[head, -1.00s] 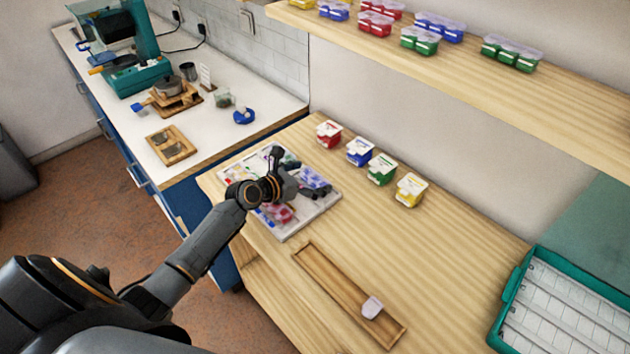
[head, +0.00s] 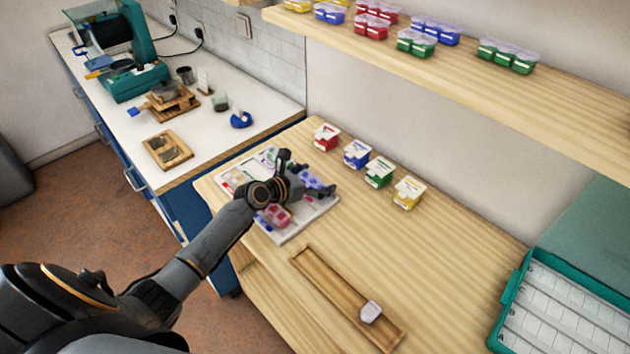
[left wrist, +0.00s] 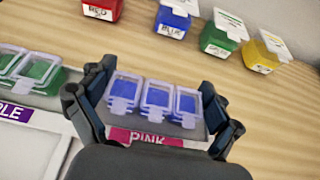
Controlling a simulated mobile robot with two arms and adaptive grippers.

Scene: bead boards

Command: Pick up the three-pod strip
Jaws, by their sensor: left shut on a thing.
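A strip of three clear-lidded pods with blue contents (left wrist: 155,100) sits between the two fingers of my left gripper (left wrist: 152,112) in the left wrist view. The fingers are shut on its two ends. The strip is over the white board (head: 288,233), near a pink label (left wrist: 145,138); I cannot tell whether it is clear of the board. In the head view my left gripper (head: 318,187) is over the board's right part and partly hides the strip. My right gripper is in neither view.
A green strip (left wrist: 30,70) lies left of the gripper. Red (head: 326,137), blue (head: 357,154), green (head: 379,172) and yellow (head: 409,192) bins stand behind the board. A wooden tray (head: 325,282) holds one pale pod. A teal-rimmed tray (head: 508,300) is at right.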

